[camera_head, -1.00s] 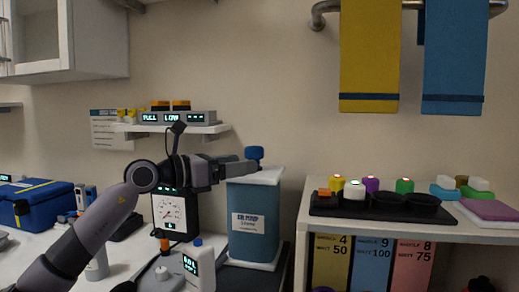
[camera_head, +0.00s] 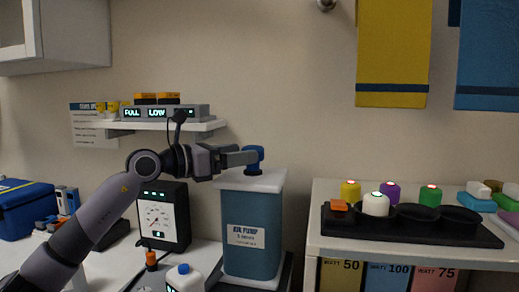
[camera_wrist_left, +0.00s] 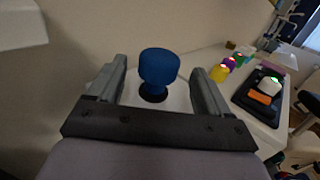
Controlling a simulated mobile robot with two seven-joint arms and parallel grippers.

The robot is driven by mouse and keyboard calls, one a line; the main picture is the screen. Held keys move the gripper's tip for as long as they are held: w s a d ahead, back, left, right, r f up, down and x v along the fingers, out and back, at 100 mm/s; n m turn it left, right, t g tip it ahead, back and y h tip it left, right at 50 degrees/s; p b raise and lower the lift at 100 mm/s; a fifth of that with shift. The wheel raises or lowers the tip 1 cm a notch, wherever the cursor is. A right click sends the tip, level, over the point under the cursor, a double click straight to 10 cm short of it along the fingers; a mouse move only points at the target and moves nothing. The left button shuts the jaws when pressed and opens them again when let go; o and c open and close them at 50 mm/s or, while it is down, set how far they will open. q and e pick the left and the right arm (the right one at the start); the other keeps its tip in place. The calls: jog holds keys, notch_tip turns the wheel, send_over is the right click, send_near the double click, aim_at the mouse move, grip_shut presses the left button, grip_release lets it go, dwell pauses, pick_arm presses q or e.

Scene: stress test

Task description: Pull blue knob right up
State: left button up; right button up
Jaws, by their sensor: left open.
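The blue knob (camera_head: 253,161) stands on the white top of the blue air pump (camera_head: 252,236). In the left wrist view the blue knob (camera_wrist_left: 159,68) is upright on a dark round base, between my two fingers. My left gripper (camera_head: 250,158) comes in from the left at the knob's height. In the left wrist view my left gripper (camera_wrist_left: 158,84) is open, with a finger on each side of the knob and a gap visible at both sides. My right gripper is out of view.
A shelf (camera_head: 178,129) with a FULL/LOW display unit (camera_head: 165,112) is above my arm. A gauge box (camera_head: 161,215) stands left of the pump. A black tray (camera_head: 408,226) with coloured-topped items is on the white shelf unit at the right.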

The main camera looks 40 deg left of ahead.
aim_at(252, 147)
pick_arm(q)
jog(key=p+x, duration=0.2)
jog(key=x, duration=0.2)
jog(key=shift+r, duration=0.2)
jog(key=shift+f+p+x, duration=0.15)
jog(key=shift+p+x, duration=0.2)
jog(key=shift+x, duration=0.2)
jog(key=shift+f+p+x, duration=0.15)
jog(key=shift+p+x, duration=0.15)
jog(key=shift+x, duration=0.25)
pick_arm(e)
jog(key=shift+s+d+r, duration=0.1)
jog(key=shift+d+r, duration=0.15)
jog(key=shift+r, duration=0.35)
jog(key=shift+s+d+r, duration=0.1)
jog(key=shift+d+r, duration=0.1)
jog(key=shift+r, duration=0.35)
